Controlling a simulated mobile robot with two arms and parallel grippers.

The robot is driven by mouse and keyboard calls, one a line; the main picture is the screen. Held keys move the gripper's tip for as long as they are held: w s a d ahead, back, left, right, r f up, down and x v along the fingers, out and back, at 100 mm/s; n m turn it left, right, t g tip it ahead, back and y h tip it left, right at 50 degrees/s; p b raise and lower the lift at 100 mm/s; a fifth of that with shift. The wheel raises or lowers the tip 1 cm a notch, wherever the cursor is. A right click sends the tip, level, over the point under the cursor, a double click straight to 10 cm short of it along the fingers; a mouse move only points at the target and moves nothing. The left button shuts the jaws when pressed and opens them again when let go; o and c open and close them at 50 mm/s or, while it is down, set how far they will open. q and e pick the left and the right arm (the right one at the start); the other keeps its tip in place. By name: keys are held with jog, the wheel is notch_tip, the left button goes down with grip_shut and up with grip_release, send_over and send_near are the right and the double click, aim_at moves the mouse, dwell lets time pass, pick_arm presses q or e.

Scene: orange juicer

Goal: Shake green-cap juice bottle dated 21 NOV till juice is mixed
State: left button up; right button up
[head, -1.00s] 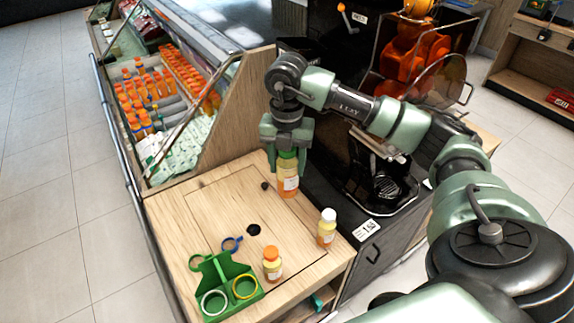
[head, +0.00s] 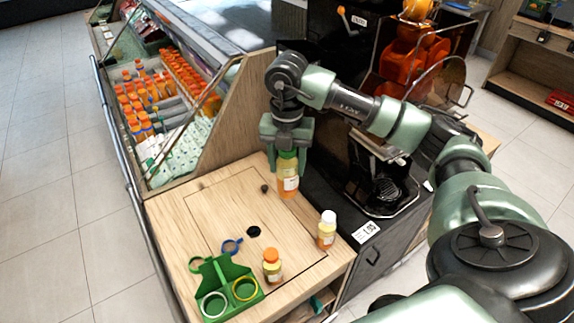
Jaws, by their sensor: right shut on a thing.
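The green-cap juice bottle (head: 288,184) is upright at the back right of the wooden counter. Its juice is orange and it has a white label; the date is too small to read. My right gripper (head: 287,160) points down and is shut on the bottle's top, around the green cap. I cannot tell whether the bottle's base touches the counter. My left gripper is not in view.
A white-cap bottle (head: 326,230) and an orange-cap bottle (head: 272,266) stand on the counter (head: 205,215). A green carrier (head: 228,285) with rings is at the front. The black juicer (head: 385,185) stands close on the right, the refrigerated display (head: 165,110) behind left.

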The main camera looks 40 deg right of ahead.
jog(key=shift+r, duration=0.75)
notch_tip(320, 180, down, 4)
jog(key=b, duration=0.2)
jog(key=shift+r+b, duration=0.1)
jog(key=shift+b, duration=0.2)
jog(key=shift+r, duration=0.1)
notch_tip(320, 180, up, 4)
jog(key=p, duration=0.2)
jog(key=shift+f+p, duration=0.2)
jog(key=shift+p, duration=0.2)
notch_tip(320, 180, down, 4)
jog(key=b, duration=0.3)
jog(key=shift+r, duration=0.15)
notch_tip(320, 180, up, 4)
jog(key=p, duration=0.2)
jog(key=shift+p, duration=0.35)
notch_tip(320, 180, down, 4)
jog(key=b, duration=0.3)
